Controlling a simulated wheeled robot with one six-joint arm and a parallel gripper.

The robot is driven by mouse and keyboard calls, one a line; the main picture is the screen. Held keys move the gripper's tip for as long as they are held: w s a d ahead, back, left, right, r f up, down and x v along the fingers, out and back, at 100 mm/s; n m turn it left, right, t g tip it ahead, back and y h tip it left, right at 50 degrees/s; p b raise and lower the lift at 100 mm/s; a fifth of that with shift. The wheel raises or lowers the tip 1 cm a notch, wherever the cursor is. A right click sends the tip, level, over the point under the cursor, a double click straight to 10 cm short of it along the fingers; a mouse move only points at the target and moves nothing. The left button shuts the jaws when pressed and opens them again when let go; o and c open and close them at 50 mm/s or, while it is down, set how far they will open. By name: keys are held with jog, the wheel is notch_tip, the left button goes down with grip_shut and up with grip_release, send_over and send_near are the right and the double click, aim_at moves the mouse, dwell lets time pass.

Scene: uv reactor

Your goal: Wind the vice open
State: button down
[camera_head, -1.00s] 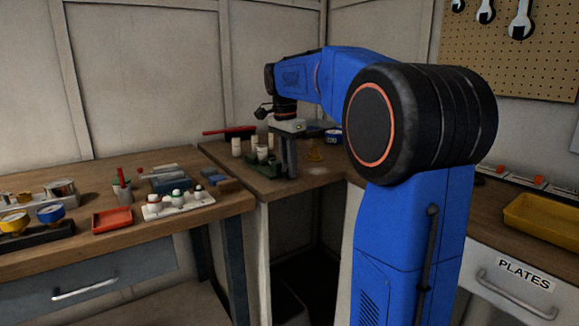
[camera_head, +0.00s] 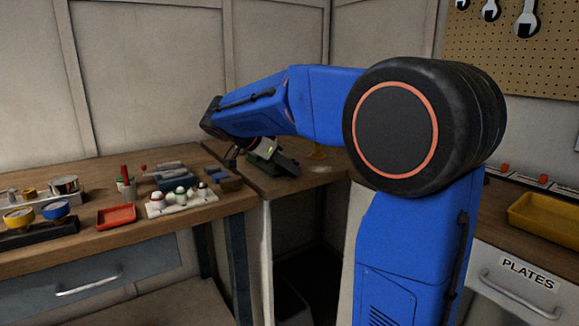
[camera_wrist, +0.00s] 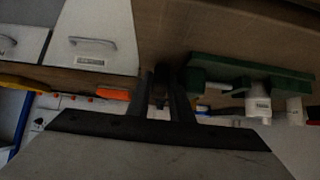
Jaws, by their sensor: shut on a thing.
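The green vice (camera_head: 258,166) sits on the corner bench, mostly hidden behind my arm in the head view. In the wrist view its long green body (camera_wrist: 245,68) lies right of centre, with a shorter green part beneath it. My gripper (camera_head: 287,165) is tilted over beside the vice, pointing down to the right. In the wrist view my gripper (camera_wrist: 163,88) is shut on a small dark part at the left end of the vice, which looks like its handle. The fingers and shadow hide most of that part.
White containers (camera_wrist: 258,103) stand close to the vice. A yellow-brown object (camera_head: 317,153) stands on the bench beyond my gripper. The left bench holds a red tray (camera_head: 116,216) and a white rack (camera_head: 182,201). A yellow tray (camera_head: 545,215) lies on the right counter.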

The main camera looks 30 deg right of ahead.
jog(key=shift+f+h, duration=0.1)
jog(key=shift+h, duration=0.4)
jog(key=c, duration=1.9)
grip_release()
jog(key=shift+a, duration=0.1)
jog(key=shift+o, duration=0.2)
